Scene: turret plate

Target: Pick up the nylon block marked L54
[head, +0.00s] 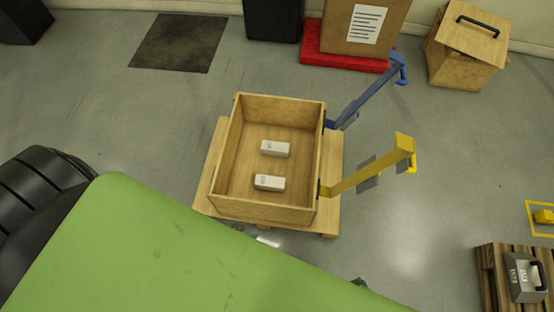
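Two pale nylon blocks lie in an open wooden box, the upper block (275,149) farther away and the lower block (269,183) nearer. Each has a small dark mark too small to read, so I cannot tell which is L54. Only a small part of my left gripper (264,239) seems to show below the box's near edge, outside the box and apart from both blocks. A green surface hides much of it, and its opening cannot be made out. My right gripper cannot be clearly identified.
The wooden box (265,209) stands on a wooden base, with a blue lever (368,94) and a yellow lever (372,173) projecting right. The large green surface (150,250) and a black ridged object (38,195) fill the lower left. A pallet (490,274) stands lower right.

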